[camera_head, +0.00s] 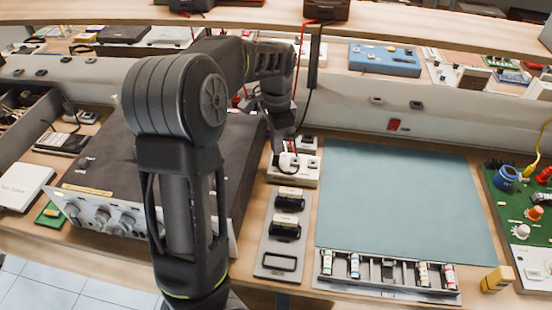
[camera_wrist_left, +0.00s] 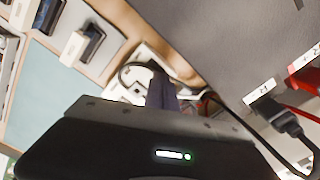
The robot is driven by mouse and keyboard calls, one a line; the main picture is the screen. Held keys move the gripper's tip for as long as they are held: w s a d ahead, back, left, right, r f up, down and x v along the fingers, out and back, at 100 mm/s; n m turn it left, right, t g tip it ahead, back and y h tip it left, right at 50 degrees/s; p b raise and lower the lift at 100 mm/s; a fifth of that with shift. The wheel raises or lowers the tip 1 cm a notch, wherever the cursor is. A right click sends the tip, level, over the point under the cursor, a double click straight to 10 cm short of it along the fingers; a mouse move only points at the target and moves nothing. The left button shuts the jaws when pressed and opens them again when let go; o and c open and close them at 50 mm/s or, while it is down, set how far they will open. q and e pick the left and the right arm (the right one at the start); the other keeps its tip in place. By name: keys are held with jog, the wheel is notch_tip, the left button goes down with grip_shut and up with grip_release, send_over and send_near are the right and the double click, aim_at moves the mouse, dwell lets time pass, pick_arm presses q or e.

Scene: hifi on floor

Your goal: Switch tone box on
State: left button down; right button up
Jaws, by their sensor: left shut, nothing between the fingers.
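A wide box with a dark top and a pale front panel with several knobs (camera_head: 120,217) stands on the bench at left. It looks like the tone box, but I cannot read a name on it. In the left wrist view a grey box (camera_wrist_left: 225,45) fills the upper right, with red and black plugs at its labelled panel. My left arm reaches across the box. My left gripper (camera_head: 282,135) is shut and empty, pointing down beyond the box's right side, near a white socket strip (camera_head: 295,168). Its fingers (camera_wrist_left: 162,92) show before the strip in the wrist view. No power switch is clearly visible.
A teal mat (camera_head: 400,195) lies clear to the right. A grey plate (camera_head: 283,240) with black-and-white parts lies between box and mat. A tray of small bottles (camera_head: 385,275) is at the front edge. A raised shelf with a blue box (camera_head: 385,60) runs behind.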

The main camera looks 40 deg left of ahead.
aim_at(277, 157)
pick_arm(q)
jog(key=shift+f+b, duration=0.65)
jog(key=shift+f, duration=0.35)
dwell(0.6)
jog(key=shift+r, duration=0.1)
jog(key=shift+r+p, duration=2.95)
jog(key=shift+r, duration=0.5)
